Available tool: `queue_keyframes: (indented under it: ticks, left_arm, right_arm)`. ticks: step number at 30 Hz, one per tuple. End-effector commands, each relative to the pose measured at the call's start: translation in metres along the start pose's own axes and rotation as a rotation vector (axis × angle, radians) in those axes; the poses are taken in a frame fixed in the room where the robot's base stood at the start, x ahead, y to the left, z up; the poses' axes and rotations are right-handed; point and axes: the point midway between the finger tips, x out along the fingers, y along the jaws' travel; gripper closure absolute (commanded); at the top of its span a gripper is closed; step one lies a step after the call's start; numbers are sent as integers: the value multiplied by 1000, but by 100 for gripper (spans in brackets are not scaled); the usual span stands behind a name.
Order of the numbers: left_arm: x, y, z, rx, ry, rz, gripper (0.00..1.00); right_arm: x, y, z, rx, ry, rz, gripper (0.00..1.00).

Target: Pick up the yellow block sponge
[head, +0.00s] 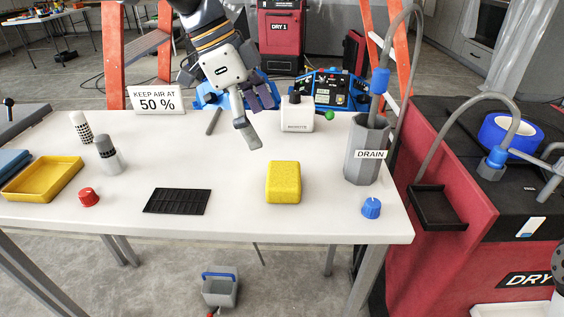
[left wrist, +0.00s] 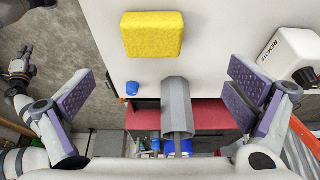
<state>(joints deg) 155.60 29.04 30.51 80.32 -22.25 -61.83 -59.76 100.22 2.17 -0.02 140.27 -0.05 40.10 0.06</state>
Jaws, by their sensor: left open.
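The yellow block sponge (head: 283,182) lies on the white table, right of the middle in the head view. It also shows at the top of the left wrist view (left wrist: 152,35). My left gripper (head: 254,116) is above the table, behind and to the left of the sponge in the head view. It is open, with its purple-padded fingers wide apart and nothing between them in the left wrist view (left wrist: 163,102). The sponge is beyond the fingers, not touched.
A grey drain container (head: 366,165) with a hose, a white remote box (head: 297,117) and a blue knob (head: 371,208) stand near the sponge. A black grid mat (head: 177,201), a red knob (head: 88,197) and a yellow tray (head: 42,181) are further left. Table around the sponge is clear.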

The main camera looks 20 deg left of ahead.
Motion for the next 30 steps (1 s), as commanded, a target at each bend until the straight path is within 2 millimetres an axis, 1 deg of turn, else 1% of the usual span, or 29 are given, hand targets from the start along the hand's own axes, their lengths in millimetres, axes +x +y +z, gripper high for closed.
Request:
queue_keyframes:
  ticks: [6, 9, 11, 18, 21, 27, 29, 30]
  left_arm:
    - [48, 2, 2, -1, -5, 9, 2]
    - [64, 1, 2, -2, -3, 7, 2]
    - [69, 2, 2, -1, -3, 6, 2]
    - [113, 5, 4, -1, -3, 7, 2]
    - [120, 4, 4, 0, -1, 4, 2]
    - [120, 4, 4, 0, 0, 2, 2]
    - [120, 4, 4, 0, 0, 2, 15]
    - [120, 4, 4, -1, 0, 2, 24]
  right_arm:
    - [4, 0, 4, 0, -15, 1, 100]
    - [6, 0, 4, 0, -18, 1, 100]
    - [6, 0, 4, 0, -18, 1, 100]
    - [6, 0, 4, 0, -18, 1, 100]
    - [7, 0, 4, 0, -20, 1, 100]
    - [6, 0, 4, 0, -19, 1, 100]
    - [6, 0, 4, 0, -19, 1, 100]
    - [6, 0, 4, 0, -19, 1, 100]
